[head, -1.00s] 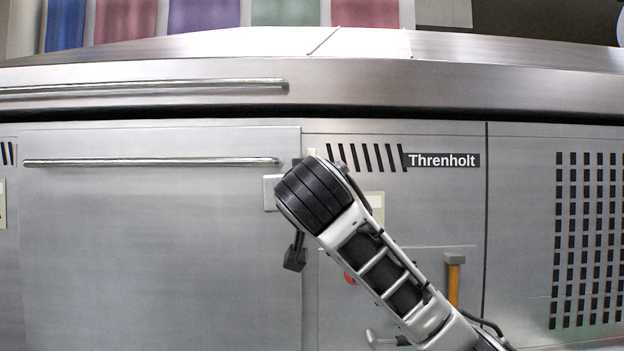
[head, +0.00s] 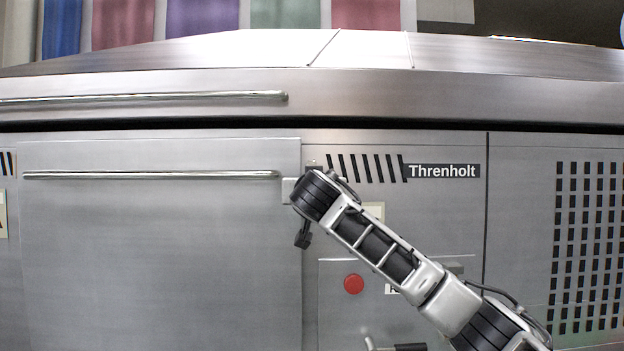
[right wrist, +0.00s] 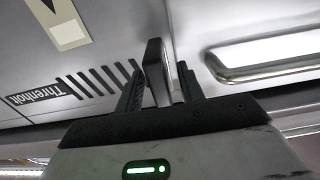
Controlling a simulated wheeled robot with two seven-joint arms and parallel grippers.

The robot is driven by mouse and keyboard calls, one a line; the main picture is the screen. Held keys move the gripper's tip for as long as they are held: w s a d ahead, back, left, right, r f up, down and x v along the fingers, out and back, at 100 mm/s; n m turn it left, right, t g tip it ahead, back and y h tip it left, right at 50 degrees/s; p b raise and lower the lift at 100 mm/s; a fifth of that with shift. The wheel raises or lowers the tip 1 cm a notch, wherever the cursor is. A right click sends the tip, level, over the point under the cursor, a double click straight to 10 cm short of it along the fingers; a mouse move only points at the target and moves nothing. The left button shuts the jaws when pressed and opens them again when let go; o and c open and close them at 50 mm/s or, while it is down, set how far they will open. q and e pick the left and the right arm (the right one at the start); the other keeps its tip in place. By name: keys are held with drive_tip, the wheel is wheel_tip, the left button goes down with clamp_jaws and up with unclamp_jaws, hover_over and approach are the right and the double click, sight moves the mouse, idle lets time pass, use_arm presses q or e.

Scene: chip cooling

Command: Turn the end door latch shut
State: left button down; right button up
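The end door (head: 160,250) is a flat steel panel with a long bar handle (head: 150,174); it looks flush with its surround. In the right wrist view the latch's grey block (right wrist: 154,66) stands between the two fingers of my right gripper (right wrist: 162,84). The fingers are apart around it, the left one very close. A bright strip shows between the block and the right finger. In the head view my right gripper (head: 290,190) is at the door's right edge, mostly behind my wrist. The latch is hidden there. My left gripper is not in view.
Right of the door are slanted vent slots (head: 365,168), a Threnholt label (head: 442,171), a red button (head: 354,284) and a perforated panel (head: 588,245). Another bar handle (head: 140,97) runs along the projecting upper ledge. The door front is clear on the left.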

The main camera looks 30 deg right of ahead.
drive_tip(key=shift+w+d, duration=0.25)
drive_tip(key=shift+w, duration=0.25)
clamp_jaws()
